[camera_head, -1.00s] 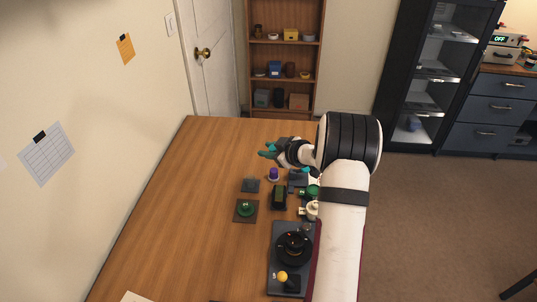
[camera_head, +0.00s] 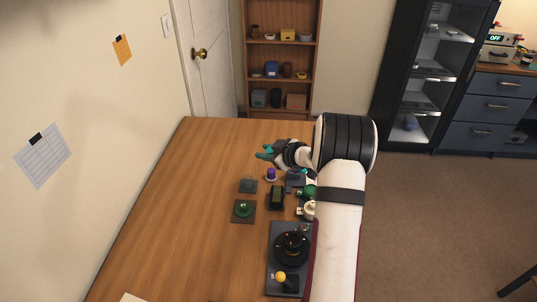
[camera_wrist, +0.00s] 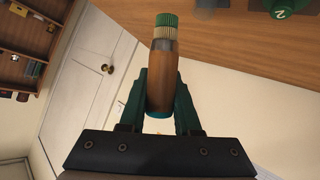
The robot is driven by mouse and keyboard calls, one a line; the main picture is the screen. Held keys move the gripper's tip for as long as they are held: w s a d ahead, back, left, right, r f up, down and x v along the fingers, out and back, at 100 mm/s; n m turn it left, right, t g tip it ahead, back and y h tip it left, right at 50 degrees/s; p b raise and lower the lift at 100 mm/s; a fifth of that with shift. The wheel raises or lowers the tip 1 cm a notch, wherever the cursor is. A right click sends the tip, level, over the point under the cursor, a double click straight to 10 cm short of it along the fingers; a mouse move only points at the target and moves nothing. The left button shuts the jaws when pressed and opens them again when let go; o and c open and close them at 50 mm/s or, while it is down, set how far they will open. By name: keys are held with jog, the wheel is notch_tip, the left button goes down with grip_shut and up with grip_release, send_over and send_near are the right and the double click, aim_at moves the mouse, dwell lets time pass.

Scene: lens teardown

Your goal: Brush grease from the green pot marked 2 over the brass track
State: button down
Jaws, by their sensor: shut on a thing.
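My gripper (camera_wrist: 163,95) has green fingers closed on the wooden handle of a brush (camera_wrist: 160,72). The brush has a grey ferrule, pale bristles and a green end that points away from the gripper. The green pot marked 2 (camera_wrist: 283,5) is partly in view at the upper right of the wrist view, apart from the brush. In the head view my gripper (camera_head: 267,152) is over the table's far part, and the brush is too small to make out. I cannot make out the brass track for certain; a black round assembly (camera_head: 291,262) stands on a dark tray.
A green round piece (camera_head: 243,208) sits on a dark square pad left of the tray. A purple-topped piece (camera_head: 271,175), a dark block (camera_head: 277,197) and a white piece (camera_head: 308,209) stand nearby. The left of the wooden table (camera_head: 185,220) is clear.

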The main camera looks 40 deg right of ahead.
jog(key=shift+f, duration=3.55)
jog(key=shift+s+a, duration=2.5)
jog(key=shift+w+d, duration=2.55)
notch_tip(320, 180, up, 8)
jog(key=shift+f, duration=0.15)
